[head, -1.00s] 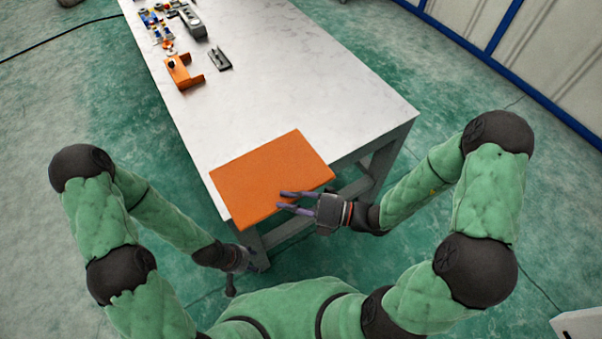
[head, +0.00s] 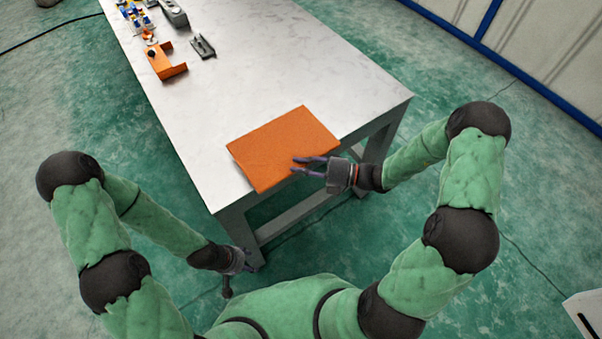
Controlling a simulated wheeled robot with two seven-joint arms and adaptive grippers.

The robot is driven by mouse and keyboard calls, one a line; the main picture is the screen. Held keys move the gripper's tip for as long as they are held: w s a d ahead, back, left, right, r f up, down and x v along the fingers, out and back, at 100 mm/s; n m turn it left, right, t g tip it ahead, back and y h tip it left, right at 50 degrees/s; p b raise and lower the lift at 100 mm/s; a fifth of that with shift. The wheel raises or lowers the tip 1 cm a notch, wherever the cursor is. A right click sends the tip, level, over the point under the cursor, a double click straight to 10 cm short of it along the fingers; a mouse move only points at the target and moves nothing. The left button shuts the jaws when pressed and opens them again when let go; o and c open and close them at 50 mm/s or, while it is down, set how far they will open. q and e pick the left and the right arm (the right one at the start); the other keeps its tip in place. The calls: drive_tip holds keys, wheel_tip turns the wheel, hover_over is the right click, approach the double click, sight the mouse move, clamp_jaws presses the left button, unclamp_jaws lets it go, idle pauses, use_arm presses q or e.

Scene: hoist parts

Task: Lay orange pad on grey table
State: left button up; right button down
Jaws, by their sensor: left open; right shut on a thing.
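The orange pad (head: 283,143) is a flat rectangle at the near end of the grey table (head: 255,75), over its pale top. Whether its whole underside touches the top cannot be told. My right gripper (head: 298,165) is shut on the pad's near right edge, with one finger showing over the upper face. My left gripper (head: 246,266) hangs low in front of the table's near end, away from the pad; it is open and empty, its fingers small in the view.
An orange bracket-like part (head: 166,62) and a dark grey part (head: 202,46) lie further along the table. Several small coloured parts and a grey block (head: 174,13) are at its far end. The middle of the top is clear.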

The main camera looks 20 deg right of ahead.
wheel_tip(320, 180, down, 3)
drive_tip(key=shift+r+b, duration=0.1)
drive_tip(key=shift+b, duration=0.7)
drive_tip(key=c, duration=1.1)
unclamp_jaws()
drive_tip(key=shift+f, duration=0.2)
drive_tip(key=shift+o, duration=0.2)
